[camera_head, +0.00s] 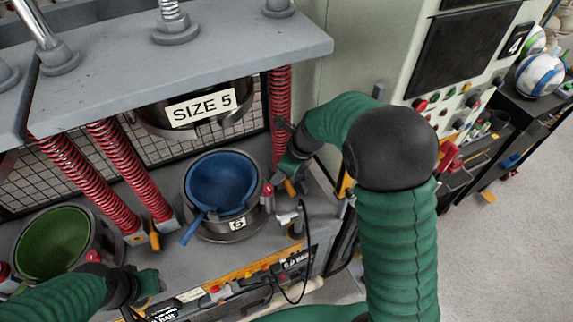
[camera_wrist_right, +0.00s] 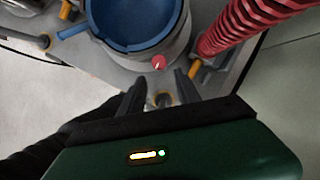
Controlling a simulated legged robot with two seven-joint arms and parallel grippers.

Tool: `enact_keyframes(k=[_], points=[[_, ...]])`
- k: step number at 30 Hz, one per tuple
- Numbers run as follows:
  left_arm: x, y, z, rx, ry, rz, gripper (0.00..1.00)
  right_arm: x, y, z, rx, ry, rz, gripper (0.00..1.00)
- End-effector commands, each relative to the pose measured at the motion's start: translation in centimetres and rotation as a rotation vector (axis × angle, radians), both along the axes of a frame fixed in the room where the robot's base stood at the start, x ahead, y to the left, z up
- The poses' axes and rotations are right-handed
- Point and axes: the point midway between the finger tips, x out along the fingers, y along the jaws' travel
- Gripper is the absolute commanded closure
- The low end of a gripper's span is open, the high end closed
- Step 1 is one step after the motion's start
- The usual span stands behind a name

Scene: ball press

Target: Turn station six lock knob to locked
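In the right wrist view, the blue bowl (camera_wrist_right: 135,18) is at the top, with a small red knob (camera_wrist_right: 158,62) on the ring's side; the red knob (camera_head: 267,190) shows in the head view too. My right gripper (camera_wrist_right: 158,88) is open beside the ring. A small round metal knob (camera_wrist_right: 163,100) with a yellow-orange collar appears between its fingers; contact is unclear. My left gripper (camera_head: 150,287) is at the lower left, its fingers unclear.
Red springs (camera_head: 281,115) stand around the station, with orange handles at their bases. A green bowl (camera_head: 52,245) sits at the left. A control cabinet (camera_head: 460,60) stands to the right, beside open floor.

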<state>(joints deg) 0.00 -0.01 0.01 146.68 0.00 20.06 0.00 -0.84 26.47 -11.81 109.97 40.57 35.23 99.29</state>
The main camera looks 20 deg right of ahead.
Motion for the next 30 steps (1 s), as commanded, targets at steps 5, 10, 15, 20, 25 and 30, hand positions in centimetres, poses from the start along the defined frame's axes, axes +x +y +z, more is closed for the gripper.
enact_keyframes(k=[5,10,15,20,25,30], points=[[0.0,0.0,-0.7,0.0,0.0,0.0,0.6,-1.0,-1.0,3.9,0.0,-0.003,0.0,0.61],[0.0,0.0,-0.8,0.0,0.0,0.0,0.6,-1.6,-1.4,5.4,0.0,0.001,0.0,0.61],[0.0,0.0,-0.7,0.0,0.0,0.0,0.6,-1.6,-1.4,5.6,0.0,0.003,0.0,0.61],[0.0,0.0,-0.7,0.0,0.0,0.0,0.6,-1.6,-1.4,5.6,0.0,0.002,-0.001,0.61],[0.0,0.0,-0.7,0.0,0.0,0.0,0.6,-2.0,-1.4,5.4,-0.015,-0.003,0.033,0.61],[0.0,0.0,-0.7,0.0,0.0,0.0,0.6,-6.1,-1.0,3.5,-0.212,-0.065,0.494,0.61]])
